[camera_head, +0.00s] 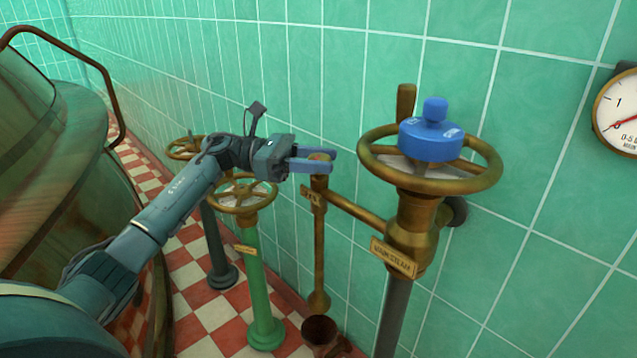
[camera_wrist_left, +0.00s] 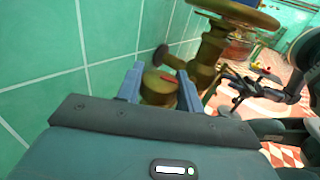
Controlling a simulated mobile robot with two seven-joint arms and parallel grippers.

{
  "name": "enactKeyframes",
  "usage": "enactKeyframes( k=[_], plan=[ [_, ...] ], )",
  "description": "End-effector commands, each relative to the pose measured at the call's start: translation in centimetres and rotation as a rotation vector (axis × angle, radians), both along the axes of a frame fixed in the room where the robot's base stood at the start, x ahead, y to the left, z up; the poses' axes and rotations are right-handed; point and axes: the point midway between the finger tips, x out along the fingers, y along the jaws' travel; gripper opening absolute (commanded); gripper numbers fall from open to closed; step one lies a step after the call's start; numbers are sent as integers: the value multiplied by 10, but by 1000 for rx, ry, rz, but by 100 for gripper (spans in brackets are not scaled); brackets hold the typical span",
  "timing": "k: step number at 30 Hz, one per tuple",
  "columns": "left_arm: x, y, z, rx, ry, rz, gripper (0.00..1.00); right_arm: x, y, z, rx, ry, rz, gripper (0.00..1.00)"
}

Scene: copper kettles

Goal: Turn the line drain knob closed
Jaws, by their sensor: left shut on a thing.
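The line drain knob (camera_head: 319,157) is a small brass cap on top of a thin vertical brass pipe beside the main steam valve. In the left wrist view the round knob (camera_wrist_left: 160,86) shows a red mark on its top. My left gripper (camera_head: 325,160) is shut on the knob, with one blue finger on each side; its fingers also show in the left wrist view (camera_wrist_left: 160,90). The finger nearer the head camera hides part of the knob. A dark jointed shape at the right of the left wrist view may be my right arm; its jaws cannot be made out.
The main steam handwheel (camera_head: 480,170), with a blue cap (camera_head: 431,135), stands close to the right. A green-post handwheel (camera_head: 243,196) is below my left arm. A gauge (camera_head: 617,110) hangs on the tiled wall behind. A copper kettle (camera_head: 55,140) is at the left.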

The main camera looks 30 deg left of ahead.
Motion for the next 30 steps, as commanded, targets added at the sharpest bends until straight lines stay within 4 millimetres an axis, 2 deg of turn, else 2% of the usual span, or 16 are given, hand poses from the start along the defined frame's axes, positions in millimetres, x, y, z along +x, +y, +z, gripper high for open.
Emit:
enactKeyframes(
  k=[1,11,15,21,30],
  plan=[
    [2,1,-5,-3,-5,-36,14,1,1,-7,19,-3,8,36],
    [1,0,-2,-3,-2,-266,14,0,7,-5,112,-3,51,36],
    [1,-1,-1,-2,-1,-327,14,5,6,6,107,-71,57,36],
    [0,-1,-1,-1,0,-374,14,7,5,14,100,-126,59,36],
    [0,-1,0,-1,0,-387,14,8,5,17,99,-141,60,36]
  ],
)
